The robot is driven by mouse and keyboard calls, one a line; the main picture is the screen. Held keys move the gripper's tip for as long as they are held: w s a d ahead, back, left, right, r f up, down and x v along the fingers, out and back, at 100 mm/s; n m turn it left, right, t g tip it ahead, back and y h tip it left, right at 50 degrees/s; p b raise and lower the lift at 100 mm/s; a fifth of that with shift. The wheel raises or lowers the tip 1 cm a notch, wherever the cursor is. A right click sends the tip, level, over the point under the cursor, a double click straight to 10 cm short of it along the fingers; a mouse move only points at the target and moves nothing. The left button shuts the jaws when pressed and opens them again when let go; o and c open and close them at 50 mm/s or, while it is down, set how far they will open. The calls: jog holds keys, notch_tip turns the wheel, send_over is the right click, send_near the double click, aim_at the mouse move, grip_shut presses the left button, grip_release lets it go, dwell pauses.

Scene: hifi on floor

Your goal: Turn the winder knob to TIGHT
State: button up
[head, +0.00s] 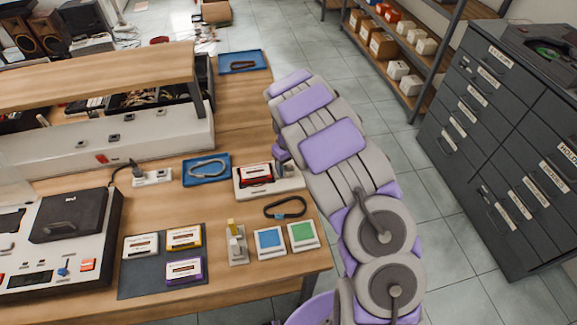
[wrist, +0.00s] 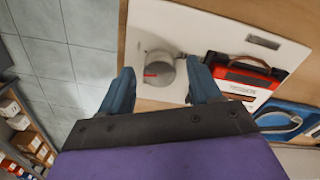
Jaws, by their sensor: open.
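The winder is a white plate (head: 243,184) on the bench, with a red cassette (head: 256,174) on it; the cassette also shows in the wrist view (wrist: 237,76). In the wrist view the round grey winder knob (wrist: 162,72) stands on the plate, with a red pointer mark toward its left side. My gripper (wrist: 163,82) is open, with one blue-grey finger on each side of the knob in the picture. I cannot tell whether either finger touches it. In the head view my arm hides the gripper's fingertips. Any lettering around the knob is too small to read.
A blue tray (head: 185,174) with a grey belt lies left of the winder. A dark belt (head: 268,209) lies in front, near blue and green boxed items (head: 302,235). A dark mat (head: 130,280) holds cassettes. Floor lies beyond the bench's right edge; a drawer cabinet (head: 500,170) stands there.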

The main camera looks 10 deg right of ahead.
jog(key=shift+c, duration=0.4)
jog(key=c, duration=1)
jog(key=shift+o, duration=0.2)
jog(key=m+p, duration=0.2)
jog(key=shift+r+m, duration=0.15)
jog(key=shift+m, duration=0.25)
jog(key=m+p, duration=0.2)
jog(key=m, duration=0.2)
jog(key=shift+p, duration=0.4)
jog(key=m+p, duration=0.1)
jog(key=m, duration=0.8)
jog(key=shift+w+d+p, duration=0.1)
jog(key=shift+p, duration=0.2)
jog(key=shift+m, duration=0.3)
